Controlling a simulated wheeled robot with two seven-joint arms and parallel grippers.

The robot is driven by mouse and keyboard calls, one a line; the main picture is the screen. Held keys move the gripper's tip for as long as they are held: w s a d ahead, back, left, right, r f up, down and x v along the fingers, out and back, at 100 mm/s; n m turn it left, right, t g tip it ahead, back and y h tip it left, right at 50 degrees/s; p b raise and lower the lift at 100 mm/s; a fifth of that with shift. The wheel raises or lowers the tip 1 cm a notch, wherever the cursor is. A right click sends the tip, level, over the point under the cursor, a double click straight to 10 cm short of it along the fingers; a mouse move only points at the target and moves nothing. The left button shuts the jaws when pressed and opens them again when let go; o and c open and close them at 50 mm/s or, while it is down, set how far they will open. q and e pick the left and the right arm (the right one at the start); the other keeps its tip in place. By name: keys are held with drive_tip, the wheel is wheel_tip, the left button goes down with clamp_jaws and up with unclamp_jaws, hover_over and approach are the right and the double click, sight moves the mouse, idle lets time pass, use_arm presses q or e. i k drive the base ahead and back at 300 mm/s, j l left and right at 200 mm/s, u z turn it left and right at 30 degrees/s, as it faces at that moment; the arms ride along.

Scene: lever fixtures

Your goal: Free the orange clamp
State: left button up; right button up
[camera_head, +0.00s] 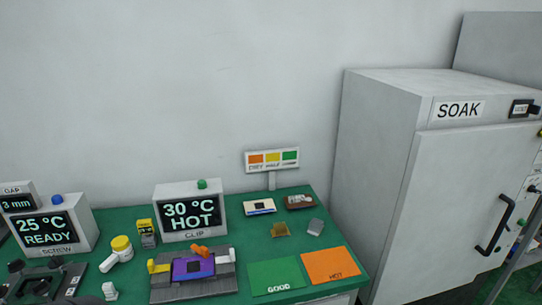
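The orange clamp (202,251) is a small orange lever piece at the back edge of a grey fixture (168,294). It lies by a purple board (180,271) with a dark square part on it. A yellow block (159,266) is at the fixture's left and a pale grey block (223,257) at its right. The display (190,214) behind the fixture reads "30 °C HOT", with "CLIP" below. Whether the clamp presses on the board is too small to tell. Neither of my grippers is in view.
A green "GOOD" mat (276,277) and an orange "HOT" mat (331,265) lie right of the fixture. A yellow-and-white tool (117,252) and a dark fixture (42,283) are left. A grey SOAK cabinet (377,180) stands beyond the table's right edge.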

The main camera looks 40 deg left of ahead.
sight(203, 252)
drive_tip(key=j+u, duration=0.15)
drive_tip(key=u, duration=1.5)
drive_tip(key=j+u, duration=0.15)
drive_tip(key=j, duration=0.3)
drive_tip(key=k, duration=0.05)
